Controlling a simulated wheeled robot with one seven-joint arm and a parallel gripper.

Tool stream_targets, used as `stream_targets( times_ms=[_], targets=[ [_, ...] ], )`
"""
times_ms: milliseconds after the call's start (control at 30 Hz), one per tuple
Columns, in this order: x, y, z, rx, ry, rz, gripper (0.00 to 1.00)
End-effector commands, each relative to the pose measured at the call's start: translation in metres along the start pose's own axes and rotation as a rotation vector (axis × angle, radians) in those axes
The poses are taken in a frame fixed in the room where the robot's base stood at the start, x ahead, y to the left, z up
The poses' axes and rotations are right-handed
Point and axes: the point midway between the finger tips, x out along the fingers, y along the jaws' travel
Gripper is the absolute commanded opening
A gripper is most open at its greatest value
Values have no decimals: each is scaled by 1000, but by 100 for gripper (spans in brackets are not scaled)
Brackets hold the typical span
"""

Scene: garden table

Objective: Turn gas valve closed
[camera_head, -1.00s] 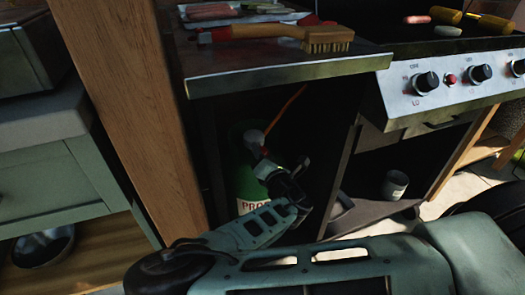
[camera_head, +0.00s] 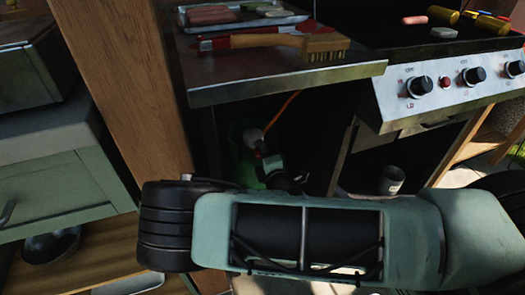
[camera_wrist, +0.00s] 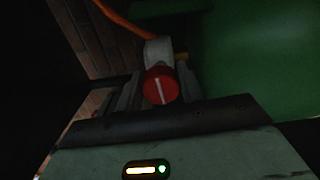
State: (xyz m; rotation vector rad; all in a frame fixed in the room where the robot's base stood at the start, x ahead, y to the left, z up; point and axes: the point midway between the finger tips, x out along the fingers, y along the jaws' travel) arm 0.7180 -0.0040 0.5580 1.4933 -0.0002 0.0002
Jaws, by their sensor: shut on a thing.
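The gas valve is a round red knob (camera_wrist: 160,86) with a white line, seen in the middle of the wrist view. The line stands nearly upright in that picture, leaning slightly. My gripper (camera_wrist: 158,90) is shut on the knob, with a finger on each side of it. In the head view my gripper (camera_head: 268,166) is inside the dark cabinet at the green gas tank (camera_head: 241,165). A grey regulator (camera_head: 254,138) with an orange hose (camera_head: 287,112) sits at the tank's top. In the head view my arm hides the lower tank, and the knob is hard to make out.
The counter (camera_head: 290,77) overhangs the cabinet and holds a wooden brush (camera_head: 280,42) and a tray (camera_head: 245,17) of food. A wooden post (camera_head: 130,80) stands left of the opening. The grill's knob panel (camera_head: 450,85) and a can (camera_head: 392,180) are at right.

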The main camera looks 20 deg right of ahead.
Motion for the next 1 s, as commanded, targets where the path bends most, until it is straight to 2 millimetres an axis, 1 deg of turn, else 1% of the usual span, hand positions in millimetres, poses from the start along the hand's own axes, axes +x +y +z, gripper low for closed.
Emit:
stream_targets(
  times_ms=[233, 567, 600, 633, 667, 900, 1000],
  targets=[
    [0, 0, 0, 33, -1, -1, 15],
    [0, -1, 1, 33, -1, -1, 15],
    [0, -1, 1, 33, -1, -2, 43],
    [0, -1, 1, 33, -1, -2, 52],
    [0, -1, 0, 33, -1, -2, 58],
    [0, 0, 0, 33, 0, -1, 58],
    [-3, 0, 0, 33, 0, -1, 58]
  ],
)
